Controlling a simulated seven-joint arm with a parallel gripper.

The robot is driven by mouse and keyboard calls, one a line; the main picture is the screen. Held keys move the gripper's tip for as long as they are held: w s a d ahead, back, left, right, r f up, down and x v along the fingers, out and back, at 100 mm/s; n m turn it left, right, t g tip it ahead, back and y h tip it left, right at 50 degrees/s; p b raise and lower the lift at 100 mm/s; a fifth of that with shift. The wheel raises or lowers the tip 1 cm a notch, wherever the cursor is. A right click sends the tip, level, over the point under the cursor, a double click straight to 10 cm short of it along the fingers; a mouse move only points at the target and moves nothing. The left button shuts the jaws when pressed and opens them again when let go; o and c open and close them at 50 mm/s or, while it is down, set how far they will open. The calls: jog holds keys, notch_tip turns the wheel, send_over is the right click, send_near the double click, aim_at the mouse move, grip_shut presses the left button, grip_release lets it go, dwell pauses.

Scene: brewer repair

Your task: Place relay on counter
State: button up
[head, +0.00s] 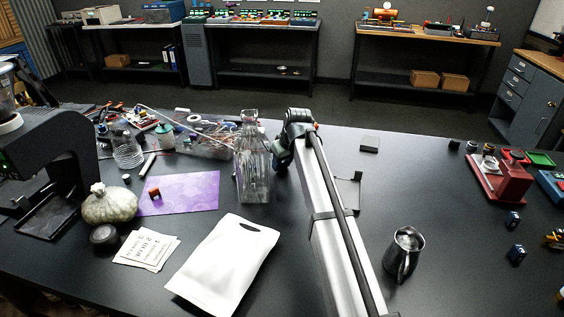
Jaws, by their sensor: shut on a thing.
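My arm reaches up the middle of the head view over the black counter (335,282). My gripper (283,158) is at its far end, just right of a clear glass bottle (253,165). It is mostly hidden behind the bottle and my own wrist. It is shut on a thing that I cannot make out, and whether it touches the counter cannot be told. Two small dark-blue boxes, possibly relays, stand at the right: one box (513,219) and a nearer box (517,254). Both are apart from my gripper.
A steel pitcher (404,252) stands right of my arm. A white pouch (223,265), a purple mat (180,194) and a coffee machine (45,150) are at left. A red device (500,178) is at right. Counter right of my arm is largely clear.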

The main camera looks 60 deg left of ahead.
jog(key=o, duration=1)
jog(key=v, duration=1.2)
jog(key=shift+r, duration=0.15)
